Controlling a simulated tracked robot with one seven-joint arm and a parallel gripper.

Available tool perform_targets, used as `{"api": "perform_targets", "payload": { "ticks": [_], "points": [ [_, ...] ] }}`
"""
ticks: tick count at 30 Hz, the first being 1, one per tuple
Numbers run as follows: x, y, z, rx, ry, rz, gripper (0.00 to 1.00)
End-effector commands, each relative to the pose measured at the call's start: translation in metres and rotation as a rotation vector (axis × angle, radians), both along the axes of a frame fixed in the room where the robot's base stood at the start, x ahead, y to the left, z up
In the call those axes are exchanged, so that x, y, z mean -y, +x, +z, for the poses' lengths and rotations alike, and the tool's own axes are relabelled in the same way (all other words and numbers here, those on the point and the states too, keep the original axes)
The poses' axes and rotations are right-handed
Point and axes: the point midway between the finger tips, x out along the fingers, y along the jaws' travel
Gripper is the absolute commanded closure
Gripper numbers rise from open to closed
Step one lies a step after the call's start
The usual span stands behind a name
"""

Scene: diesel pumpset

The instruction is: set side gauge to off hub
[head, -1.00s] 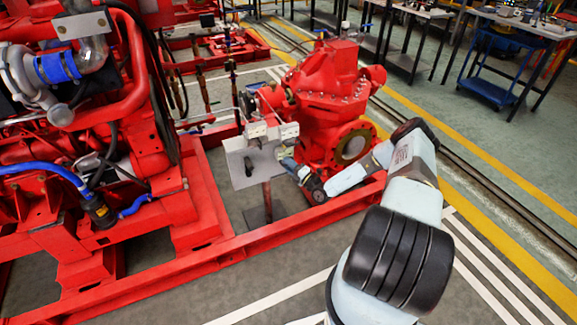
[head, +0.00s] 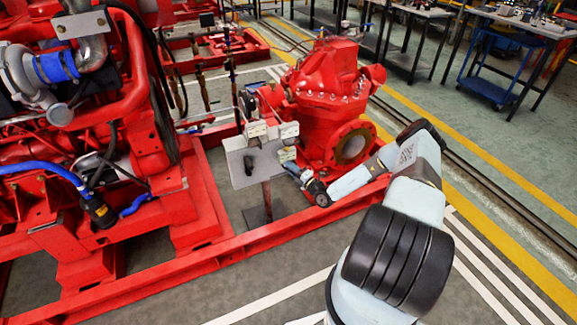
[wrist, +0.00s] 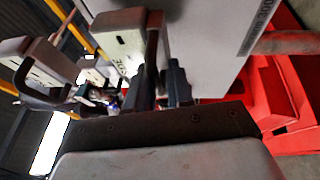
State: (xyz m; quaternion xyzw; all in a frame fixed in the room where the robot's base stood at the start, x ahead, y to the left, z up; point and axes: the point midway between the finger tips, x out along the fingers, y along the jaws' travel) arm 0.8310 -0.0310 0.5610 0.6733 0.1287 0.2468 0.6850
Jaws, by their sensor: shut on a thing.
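A grey-white box (wrist: 115,42), with lettering ending in "DE", shows in the wrist view beside a pale plate. A dark handle (wrist: 154,40) runs along its right side. My gripper (wrist: 163,85) is shut on this handle; the fingers hide part of the grip. In the head view my gripper (head: 291,165) is small, at the right edge of the pale plate (head: 236,168) on a post. Its fingertips are too small to make out there. A small pale box (head: 286,154) lies at its tip. I cannot tell which gauge reading is set.
Another pale box (wrist: 40,60) with a black loop handle (wrist: 48,97) is close left of my gripper. The red pump (head: 325,90) stands right behind the plate, and the red base rail (head: 230,250) runs in front. The engine (head: 70,130) fills the left.

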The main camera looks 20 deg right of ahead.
Motion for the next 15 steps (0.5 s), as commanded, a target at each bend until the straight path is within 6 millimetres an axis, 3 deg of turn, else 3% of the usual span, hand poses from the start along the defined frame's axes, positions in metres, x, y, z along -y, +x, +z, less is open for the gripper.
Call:
{"api": "perform_targets", "payload": {
  "ticks": [5,14,15],
  "points": [
    [0.003,-0.02,0.003,0.006,0.003,-0.002,1.0],
    [0.003,-0.022,0.003,0.007,0.003,-0.001,1.0],
    [0.003,-0.022,0.003,0.006,0.003,-0.001,0.75]
  ]
}}
